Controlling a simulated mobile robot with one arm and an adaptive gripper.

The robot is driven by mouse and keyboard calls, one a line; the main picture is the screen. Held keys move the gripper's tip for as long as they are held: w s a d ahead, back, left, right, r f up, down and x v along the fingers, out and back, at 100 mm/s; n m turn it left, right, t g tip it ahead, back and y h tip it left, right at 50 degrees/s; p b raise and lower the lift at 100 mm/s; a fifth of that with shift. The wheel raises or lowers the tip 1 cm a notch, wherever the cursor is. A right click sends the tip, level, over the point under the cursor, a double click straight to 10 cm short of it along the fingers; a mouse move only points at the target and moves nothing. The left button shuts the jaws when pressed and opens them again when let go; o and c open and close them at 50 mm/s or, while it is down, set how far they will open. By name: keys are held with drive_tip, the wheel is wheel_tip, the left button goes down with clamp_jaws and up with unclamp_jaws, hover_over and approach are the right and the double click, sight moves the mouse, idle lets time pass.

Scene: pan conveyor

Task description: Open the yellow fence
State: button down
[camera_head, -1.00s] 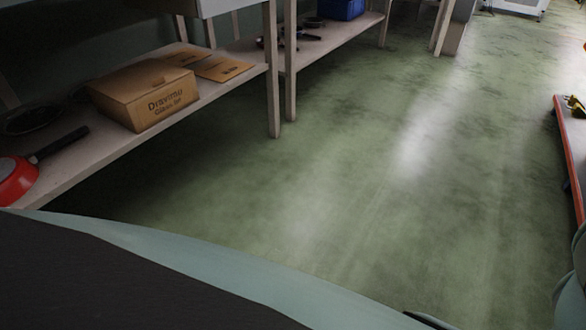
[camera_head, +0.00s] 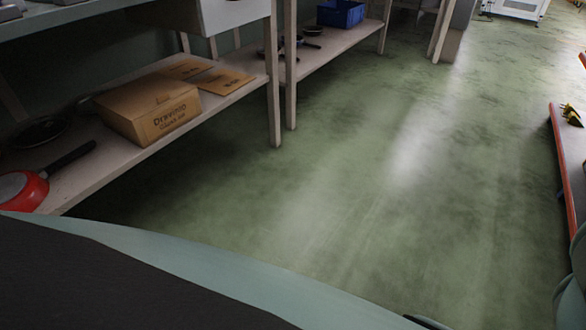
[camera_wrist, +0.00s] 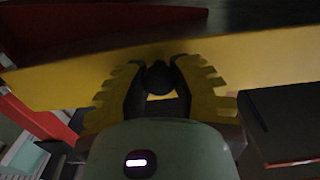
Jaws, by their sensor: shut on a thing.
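The yellow fence (camera_wrist: 260,58) shows in the wrist view as a broad yellow bar running across the upper part of the picture. My gripper (camera_wrist: 162,62) is in front of its middle, with its two toothed fingers closed around a dark rounded knob (camera_wrist: 158,78) at the bar. The picture is dark, and how the knob joins the bar is hidden by the fingers.
In the head view, a shelf at left holds a cardboard box (camera_head: 150,106), a red pan (camera_head: 24,190) and a blue bin (camera_head: 341,13). A red-edged platform (camera_head: 563,165) stands at right. The green floor (camera_head: 390,190) between is clear.

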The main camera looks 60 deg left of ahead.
drive_tip(key=shift+w+r+p, duration=0.1)
drive_tip(key=shift+r+p, duration=0.2)
drive_tip(key=shift+r, duration=0.6)
drive_tip(key=shift+d, duration=0.1)
drive_tip(key=shift+r, duration=0.1)
drive_tip(key=c, duration=0.7)
unclamp_jaws()
drive_tip(key=shift+c, duration=0.2)
drive_tip(key=shift+f, duration=0.2)
drive_tip(key=shift+a, duration=0.25)
drive_tip(key=v, duration=1.2)
drive_tip(key=shift+d, duration=0.15)
